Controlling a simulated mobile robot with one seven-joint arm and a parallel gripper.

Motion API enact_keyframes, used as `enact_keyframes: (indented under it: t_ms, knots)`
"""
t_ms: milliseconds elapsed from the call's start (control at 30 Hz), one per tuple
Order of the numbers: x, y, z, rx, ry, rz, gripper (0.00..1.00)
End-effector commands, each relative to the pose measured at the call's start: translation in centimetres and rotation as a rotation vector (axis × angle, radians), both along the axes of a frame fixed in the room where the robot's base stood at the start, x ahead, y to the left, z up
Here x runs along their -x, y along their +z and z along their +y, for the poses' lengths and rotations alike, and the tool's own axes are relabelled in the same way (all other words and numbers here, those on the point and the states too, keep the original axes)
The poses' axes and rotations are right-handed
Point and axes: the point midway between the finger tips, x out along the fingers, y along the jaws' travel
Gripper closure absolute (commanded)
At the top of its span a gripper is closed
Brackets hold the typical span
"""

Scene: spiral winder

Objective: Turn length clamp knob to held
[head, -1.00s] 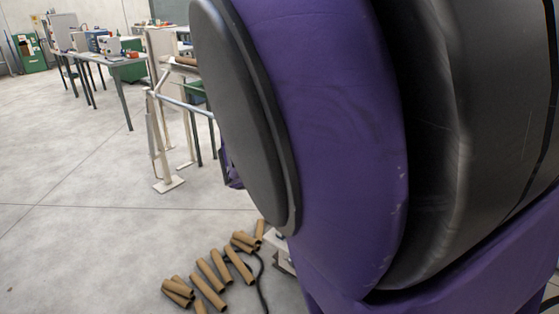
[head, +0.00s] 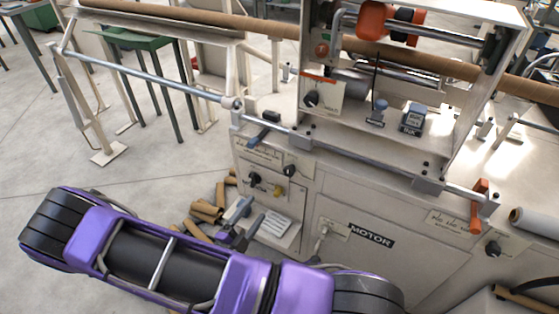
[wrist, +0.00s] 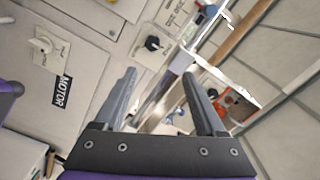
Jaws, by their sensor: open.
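Several black knobs sit on the winder's cream front. One knob (head: 292,170) is on a small plate at the upper left, and another (head: 254,180) is left of it. A third knob (head: 493,248) is at the far right. Their labels are too small to read, so I cannot tell which is the length clamp knob. My gripper (head: 247,214) is open and empty in front of the lower left panel. In the wrist view, a black knob (wrist: 152,43) on a plate lies just beyond the open fingers (wrist: 158,73), apart from them.
A steel rail (head: 350,160) with an orange handle (head: 480,205) runs along the winder's front edge. A white switch (head: 321,238) stands beside the MOTOR label (head: 371,235). Cardboard tubes (head: 206,211) lie on the floor behind my gripper. Open floor lies to the left.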

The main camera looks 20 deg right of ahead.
Motion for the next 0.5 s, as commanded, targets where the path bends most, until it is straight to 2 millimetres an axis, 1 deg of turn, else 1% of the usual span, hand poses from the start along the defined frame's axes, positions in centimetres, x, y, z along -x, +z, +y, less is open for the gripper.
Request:
enact_keyframes:
  t_ms: [33,67,200,267,367,500]
  knots:
    - [0.7,-0.9,-0.3,0.044,0.001,0.051,0.27]
    - [1.0,-1.2,-0.4,0.064,0.001,0.075,0.27]
    - [1.4,-1.9,-0.9,0.105,0.000,0.123,0.27]
    - [1.1,-1.9,-1.3,0.106,0.000,0.124,0.27]
    - [0.2,-1.8,-2.4,0.105,-0.001,0.122,0.27]
    - [-1.6,-1.8,-4.8,0.104,-0.002,0.119,0.27]
